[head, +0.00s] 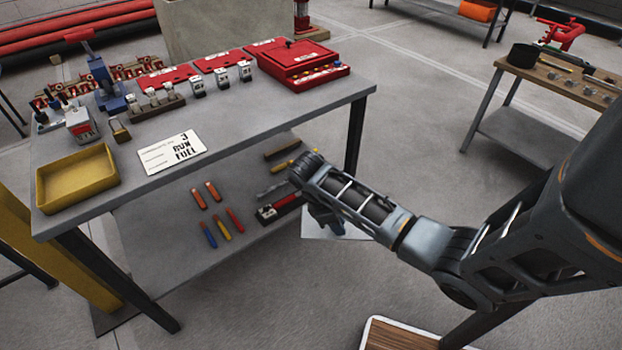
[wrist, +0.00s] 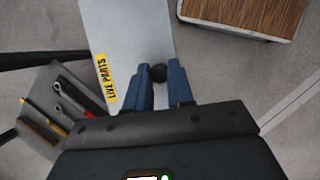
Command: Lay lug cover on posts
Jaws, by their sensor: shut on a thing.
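The lug cover (wrist: 118,35) is a pale flat panel with a yellow LIVE PARTS label and a dark round knob. My gripper (wrist: 160,80) has its blue fingers on either side of the knob and is shut on it. In the head view the cover (head: 352,232) shows as a pale sheet under my gripper (head: 327,220), off the table's right side above the floor. My wrist hides part of it. I cannot make out the posts for certain in either view.
The grey table (head: 255,118) holds a yellow tray (head: 75,182), a RUN FULL card (head: 172,152), red cases and small devices. Its lower shelf carries tools. A wood-topped box (head: 390,335) stands near the front, and another bench (head: 560,80) at the right.

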